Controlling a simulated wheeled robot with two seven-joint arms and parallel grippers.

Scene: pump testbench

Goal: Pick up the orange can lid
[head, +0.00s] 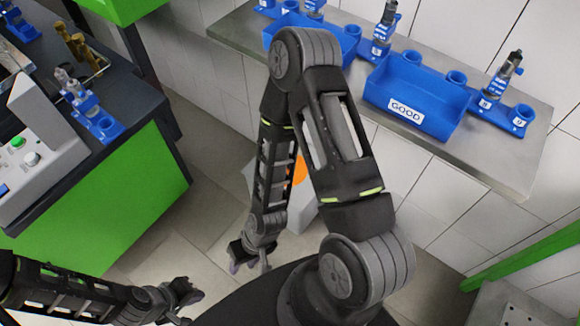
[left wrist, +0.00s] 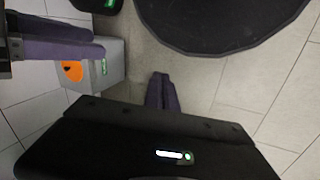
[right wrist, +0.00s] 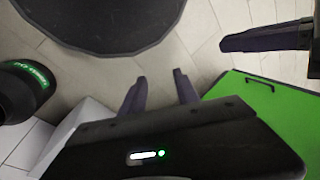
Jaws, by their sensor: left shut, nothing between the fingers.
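The orange lid (head: 298,171) shows only as a small patch behind my right arm, on a pale grey bin-like box (head: 302,215) on the floor. In the left wrist view the orange patch (left wrist: 72,71) lies on the grey box (left wrist: 108,62) at the left, partly covered by the other gripper's fingers. My left gripper (head: 190,297) is low at the left, away from the box; its fingers (left wrist: 162,76) are together and empty. My right gripper (head: 248,266) hangs beside the box, left of it; its fingers (right wrist: 160,76) are apart with nothing between them.
A bench at the back holds blue trays (head: 415,97), one labelled GOOD, and blue fixtures. A dark-topped green cabinet (head: 120,205) with a grey device (head: 35,150) stands at the left. A green bar (head: 525,258) is at the right. Tiled floor (head: 205,185) between is clear.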

